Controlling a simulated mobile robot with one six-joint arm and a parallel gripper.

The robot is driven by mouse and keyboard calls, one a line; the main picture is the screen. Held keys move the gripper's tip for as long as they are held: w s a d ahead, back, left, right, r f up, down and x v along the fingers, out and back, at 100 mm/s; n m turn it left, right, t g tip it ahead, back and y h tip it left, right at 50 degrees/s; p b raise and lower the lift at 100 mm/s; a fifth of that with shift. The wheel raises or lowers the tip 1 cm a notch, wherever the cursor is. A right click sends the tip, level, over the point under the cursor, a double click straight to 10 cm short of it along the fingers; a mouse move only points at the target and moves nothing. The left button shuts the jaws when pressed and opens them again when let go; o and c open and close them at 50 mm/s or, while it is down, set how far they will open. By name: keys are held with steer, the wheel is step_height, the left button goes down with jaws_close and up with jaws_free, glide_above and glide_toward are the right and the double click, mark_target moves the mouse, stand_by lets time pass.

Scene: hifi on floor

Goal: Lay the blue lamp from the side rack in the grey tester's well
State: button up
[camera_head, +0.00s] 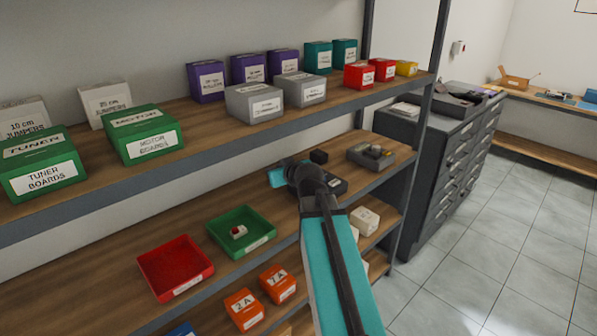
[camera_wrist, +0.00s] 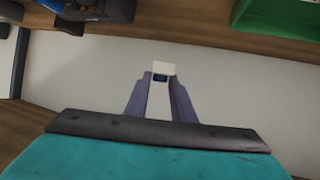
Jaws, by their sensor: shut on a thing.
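The lamp sits between the fingertips, in front of a pale wall. In the head view my arm hides the fingertips and the lamp. A grey tester-like unit (camera_head: 371,155) with small raised parts stands on the middle shelf, right of my arm's end. I cannot make out a well or the side rack.
A green tray (camera_head: 263,243) with a small red-and-white part and a red tray (camera_head: 170,285) stand left on the middle shelf. The upper shelf (camera_head: 215,113) overhangs it and carries several boxes. A grey drawer cabinet (camera_head: 440,170) stands right. The floor is clear.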

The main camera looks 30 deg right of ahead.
steer(key=w+a+f+b, duration=0.1)
steer(key=a+b, duration=0.4)
steer(key=a, duration=0.5)
steer(key=w+a+f+b, duration=0.1)
steer(key=a+f+b, duration=0.2)
steer(key=a, duration=0.8)
steer(key=shift+w+f+y+b, duration=0.15)
steer(key=shift+f+y+b, duration=0.2)
steer(key=shift+b, duration=0.6)
steer(key=shift+n, duration=0.3)
